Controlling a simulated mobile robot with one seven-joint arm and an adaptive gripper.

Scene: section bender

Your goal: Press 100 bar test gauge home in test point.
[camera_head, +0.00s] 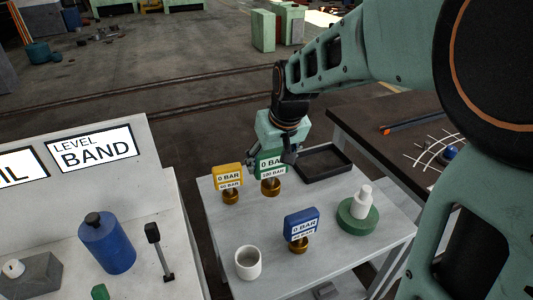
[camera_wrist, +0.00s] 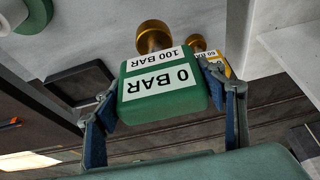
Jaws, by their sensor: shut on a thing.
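The 100 bar test gauge (camera_head: 271,168) is a green block with white labels reading "0 BAR" and "100 BAR", on a brass stem and foot (camera_head: 270,187). It is at the back left of the small grey table (camera_head: 365,247). My gripper (camera_head: 273,155) is shut on its green body from above. In the wrist view the gauge (camera_wrist: 163,104) sits between my two fingers, its brass foot beyond it. I cannot tell whether the foot touches the table. I cannot make out the test point in either view.
A yellow 60 bar gauge (camera_head: 228,176) stands close left of the green one. A blue gauge (camera_head: 301,224), a white cup (camera_head: 248,263), a green disc with a white piece (camera_head: 358,216) and a black tray (camera_head: 323,160) share the table. A white console with a blue cylinder (camera_head: 107,243) and black-topped lever (camera_head: 158,251) is left.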

